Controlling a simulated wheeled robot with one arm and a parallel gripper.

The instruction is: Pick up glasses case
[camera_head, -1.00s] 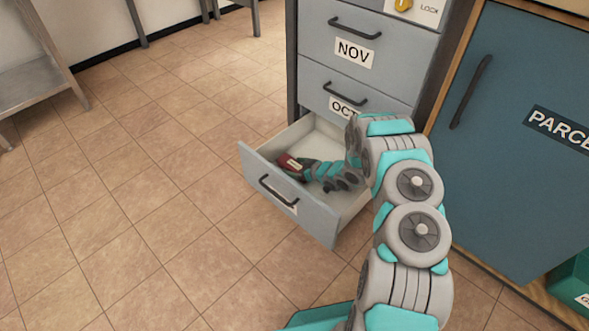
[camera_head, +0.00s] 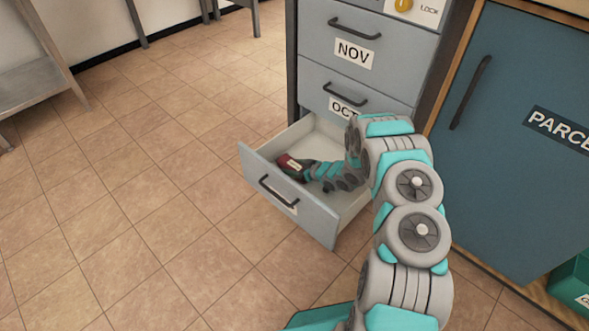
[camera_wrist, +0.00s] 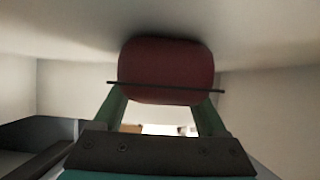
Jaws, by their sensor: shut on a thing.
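The glasses case is a dark red, rounded object. In the wrist view the case (camera_wrist: 167,68) fills the space between the two green fingers of my gripper (camera_wrist: 165,95), which is shut on it. A thin dark line runs across its lower part. In the head view the case (camera_head: 287,161) shows as a small red shape inside the open bottom drawer (camera_head: 290,207), near its front left. My gripper (camera_head: 300,168) reaches down into the drawer there. Whether the case still touches the drawer floor, I cannot tell.
The drawer's front panel and side walls surround my gripper. Above are shut drawers labelled NOV (camera_head: 353,52) and OCT (camera_head: 345,107). A blue parcel cabinet (camera_head: 510,150) stands to the right, with a green box (camera_head: 573,290) at lower right. The tiled floor (camera_head: 150,190) at left is clear.

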